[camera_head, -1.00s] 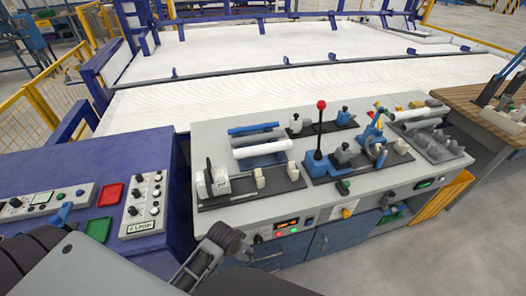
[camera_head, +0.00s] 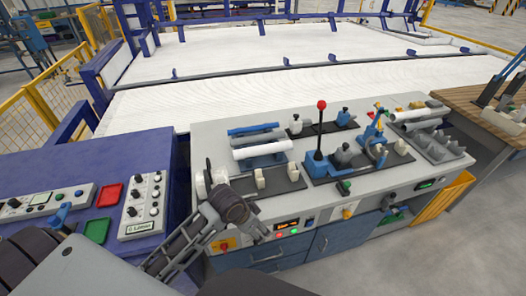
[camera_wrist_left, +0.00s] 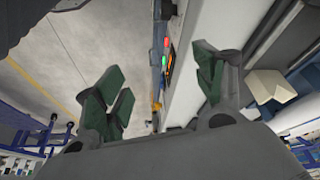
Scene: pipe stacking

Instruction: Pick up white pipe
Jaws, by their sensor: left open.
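A white pipe (camera_head: 263,149) lies across a small holder on the left part of the grey workbench top, just in front of a blue pipe (camera_head: 253,129). A second white pipe (camera_head: 411,115) lies on a grey rack at the bench's right end. My left gripper (camera_head: 258,236) is at the bench's front edge, in front of the first white pipe and apart from it. In the left wrist view my left gripper (camera_wrist_left: 160,88) shows two green-padded fingers spread wide with nothing between them. My right gripper is not in view.
A red-knobbed lever (camera_head: 320,130) stands upright right of the first white pipe. A black plate with pale blocks (camera_head: 260,179) lies in front of that pipe. A blue console (camera_head: 60,165) with a red tray (camera_head: 109,194) and a green tray (camera_head: 97,230) is at left.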

